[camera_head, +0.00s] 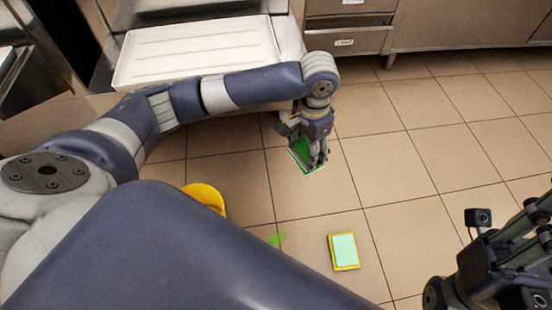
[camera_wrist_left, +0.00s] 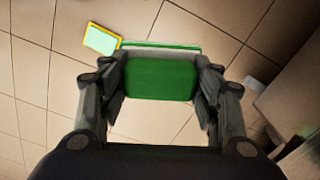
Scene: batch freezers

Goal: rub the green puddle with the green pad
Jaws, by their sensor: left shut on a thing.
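My left gripper (camera_head: 316,158) is shut on the green pad (camera_head: 300,147), which hangs below its fingers near the tiled floor. In the left wrist view the green pad (camera_wrist_left: 160,79) sits between the two fingers of the left gripper (camera_wrist_left: 160,85), with a thin green edge beyond it.
A yellow-framed pad with a pale green face (camera_head: 344,251) lies on the floor right of the puddle. A yellow round object (camera_head: 205,197) is partly hidden behind my body. A white tray (camera_head: 197,50) and steel drawers (camera_head: 345,40) stand at the back. The floor at right is clear.

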